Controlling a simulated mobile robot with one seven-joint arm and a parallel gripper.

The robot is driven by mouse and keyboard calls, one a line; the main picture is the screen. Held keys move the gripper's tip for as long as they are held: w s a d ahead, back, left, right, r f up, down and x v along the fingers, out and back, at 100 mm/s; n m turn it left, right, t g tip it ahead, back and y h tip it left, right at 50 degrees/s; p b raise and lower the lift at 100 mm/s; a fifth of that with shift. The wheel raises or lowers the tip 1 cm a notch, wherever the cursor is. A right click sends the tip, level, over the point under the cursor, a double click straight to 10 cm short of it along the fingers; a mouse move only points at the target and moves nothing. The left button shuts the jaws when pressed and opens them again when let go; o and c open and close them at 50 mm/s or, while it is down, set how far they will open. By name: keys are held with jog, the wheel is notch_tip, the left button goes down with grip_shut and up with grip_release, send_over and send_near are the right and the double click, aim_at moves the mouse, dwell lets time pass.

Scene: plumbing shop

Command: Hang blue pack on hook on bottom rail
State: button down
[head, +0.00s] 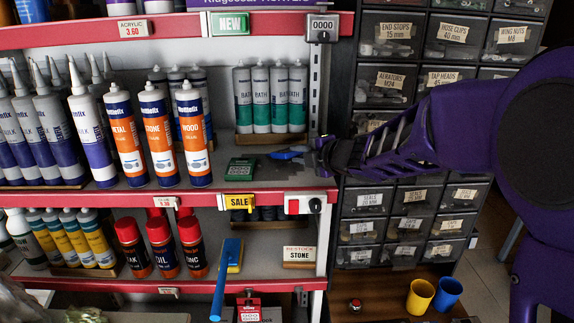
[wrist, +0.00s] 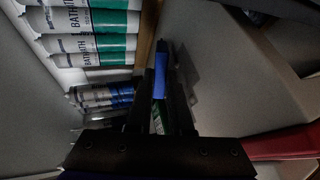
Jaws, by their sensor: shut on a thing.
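My gripper (head: 318,153) reaches in from the right over the upper shelf, near its right end. It is shut on a small blue thing (head: 288,154), which looks like the blue pack and sticks out to the left of the jaws. In the wrist view the blue thing (wrist: 161,65) shows between the dark fingers; its lower part is hidden by them. The bottom rail (head: 120,284) is the red shelf edge low in the head view. A red tagged pack (head: 248,308) hangs at this rail; any hook is too small to make out clearly.
A green pack (head: 240,168) lies on the upper shelf left of my gripper. Green-white tubes (head: 262,97) stand behind, orange-white tubes (head: 193,135) to the left.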

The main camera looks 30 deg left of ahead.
jog(key=c, duration=1)
grip_release()
jog(key=shift+p+v, duration=0.8)
jog(key=shift+v, duration=3.2)
